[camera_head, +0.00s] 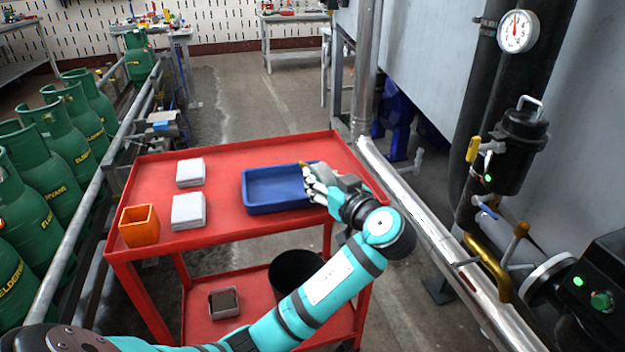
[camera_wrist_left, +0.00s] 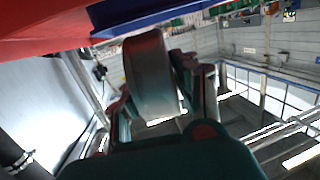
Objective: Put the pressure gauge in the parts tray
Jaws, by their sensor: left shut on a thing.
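My left gripper (camera_head: 316,184) is at the right end of the blue parts tray (camera_head: 262,208), over its rim. It is shut on the pressure gauge, which shows in the left wrist view as a grey rounded body (camera_wrist_left: 150,76) between the fingers. In the head view the gauge is mostly hidden by the fingers; a small brass-coloured bit (camera_head: 304,168) shows at the fingertips. Its dial face is not visible. The visible part of the tray looks empty. I cannot tell whether the gauge touches the tray. My right gripper is not in view.
The tray stands on a red cart (camera_head: 222,154) with two white blocks (camera_head: 188,212) and an orange open box (camera_head: 139,226) at left. Another dial gauge (camera_head: 518,31) is on the pipework at right. Green gas cylinders (camera_head: 62,170) stand behind a rail at left.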

